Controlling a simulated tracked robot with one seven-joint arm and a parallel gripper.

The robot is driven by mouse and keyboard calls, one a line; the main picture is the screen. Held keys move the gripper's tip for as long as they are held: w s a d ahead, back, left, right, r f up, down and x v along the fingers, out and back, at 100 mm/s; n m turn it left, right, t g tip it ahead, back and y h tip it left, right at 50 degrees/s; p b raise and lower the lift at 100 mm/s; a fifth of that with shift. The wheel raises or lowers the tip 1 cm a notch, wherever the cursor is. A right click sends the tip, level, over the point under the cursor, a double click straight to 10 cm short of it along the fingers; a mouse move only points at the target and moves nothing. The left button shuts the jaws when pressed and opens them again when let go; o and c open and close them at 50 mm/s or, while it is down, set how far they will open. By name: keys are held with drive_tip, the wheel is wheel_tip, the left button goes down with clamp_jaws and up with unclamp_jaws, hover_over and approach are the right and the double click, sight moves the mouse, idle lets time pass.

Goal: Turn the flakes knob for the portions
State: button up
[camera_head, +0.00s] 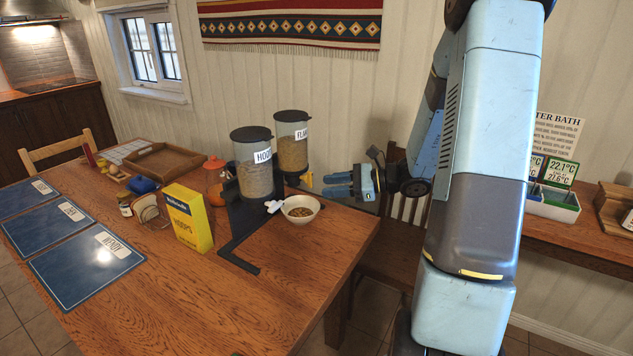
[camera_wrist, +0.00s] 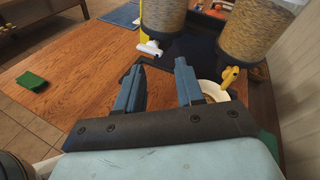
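The flakes dispenser (camera_head: 292,150) is a clear cylinder with a black lid, standing behind the hoops dispenser (camera_head: 254,175). Its yellow knob (camera_head: 305,180) sticks out low on the front and shows in the wrist view (camera_wrist: 229,76), right of my fingers. The hoops dispenser has a white knob (camera_head: 273,206), also in the wrist view (camera_wrist: 150,48). A white bowl (camera_head: 301,216) holding some cereal stands by the dispensers. It is partly hidden by a finger in the wrist view (camera_wrist: 213,86). My gripper (camera_head: 328,185) is open and empty, its fingers to the right of the yellow knob, apart from it.
A yellow hoops box (camera_head: 188,218) stands left of the dispensers' black stand (camera_head: 240,262). A jar with an orange lid (camera_head: 214,178) is behind it. Blue placemats (camera_head: 88,263) lie at the left. The front of the table (camera_head: 190,310) is clear.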

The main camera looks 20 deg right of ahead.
sight(312, 179)
drive_tip(key=w+d+f+m+t+h, duration=0.2)
drive_tip(key=w+d+f+m+t, duration=0.3)
drive_tip(key=d+f+m+t, duration=0.3)
drive_tip(key=shift+g, duration=0.7)
drive_tip(key=x, duration=0.8)
drive_tip(key=r+x, duration=0.1)
drive_tip(key=x, duration=0.4)
drive_tip(key=shift+w+d+r, duration=0.1)
drive_tip(key=shift+w+d, duration=0.1)
drive_tip(key=shift+w, duration=0.1)
clamp_jaws()
